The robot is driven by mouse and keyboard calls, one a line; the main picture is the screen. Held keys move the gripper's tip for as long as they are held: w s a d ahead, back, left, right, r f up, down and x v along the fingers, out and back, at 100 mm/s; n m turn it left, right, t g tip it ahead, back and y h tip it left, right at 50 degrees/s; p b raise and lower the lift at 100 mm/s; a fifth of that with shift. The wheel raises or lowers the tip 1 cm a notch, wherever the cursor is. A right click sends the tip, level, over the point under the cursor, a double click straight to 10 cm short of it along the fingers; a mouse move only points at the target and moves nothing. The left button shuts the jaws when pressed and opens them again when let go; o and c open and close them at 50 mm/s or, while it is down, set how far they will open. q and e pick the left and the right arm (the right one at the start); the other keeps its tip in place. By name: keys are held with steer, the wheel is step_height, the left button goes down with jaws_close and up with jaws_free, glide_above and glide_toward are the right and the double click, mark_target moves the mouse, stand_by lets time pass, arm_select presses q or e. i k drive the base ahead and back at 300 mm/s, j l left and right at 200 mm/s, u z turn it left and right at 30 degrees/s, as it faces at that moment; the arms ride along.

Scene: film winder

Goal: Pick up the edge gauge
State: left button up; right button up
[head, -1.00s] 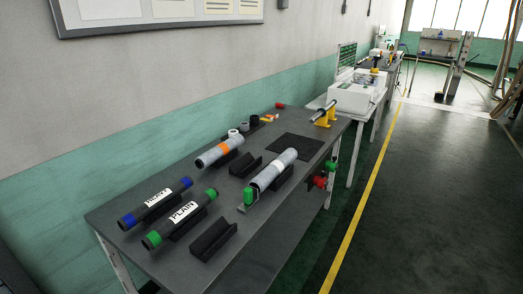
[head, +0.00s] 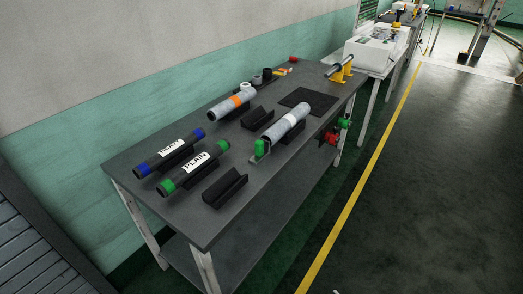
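A small green block on a grey metal foot (head: 260,149), which looks like the edge gauge, stands on the table (head: 215,226). It is at the near end of a grey film roll (head: 290,122). I cannot tell whether it touches the roll. The roll lies in a dark cradle. Neither of my grippers is in view.
Two dark tubes lie left of the gauge, one with blue ends (head: 170,153) and one labelled PLAIN with green ends (head: 195,166). An empty cradle (head: 225,188) is near the front edge. Another roll with an orange band (head: 232,103) lies behind. Open floor is right.

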mark_target(263, 147)
steer(key=i+l+u, duration=0.1)
steer(key=l, duration=0.25)
steer(key=i+l+u, duration=0.1)
steer(key=l, duration=0.3)
steer(key=i+l+u, duration=0.1)
steer(key=l, duration=0.25)
steer(key=i+l+u, duration=0.1)
steer(key=i+l, duration=0.15)
steer(key=l, duration=0.15)
